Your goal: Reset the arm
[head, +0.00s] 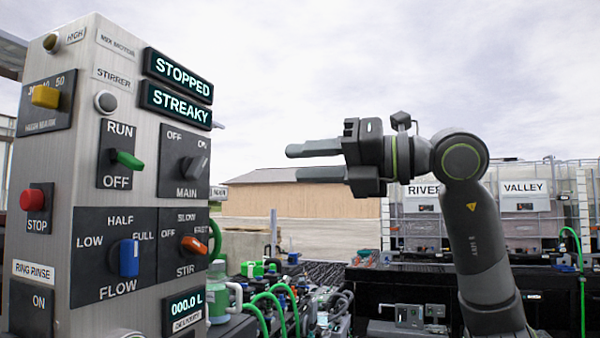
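My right gripper (305,162) is raised in the middle of the head view, pointing left. Its two grey fingers lie one above the other with an empty gap between them. My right arm rises from the lower right and bends at a raised joint. The gripper is to the right of the control panel (147,120), apart from it in the picture. My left gripper and arm are not in view.
The panel has a red STOP button (33,199), green RUN/OFF switch (127,160), blue FLOW knob (129,258) and orange STIR knob (194,244). Its displays read STOPPED and STREAKY (176,102). Green hoses (268,300) and fittings lie below. Totes labelled RIVER and VALLEY (525,188) stand right.

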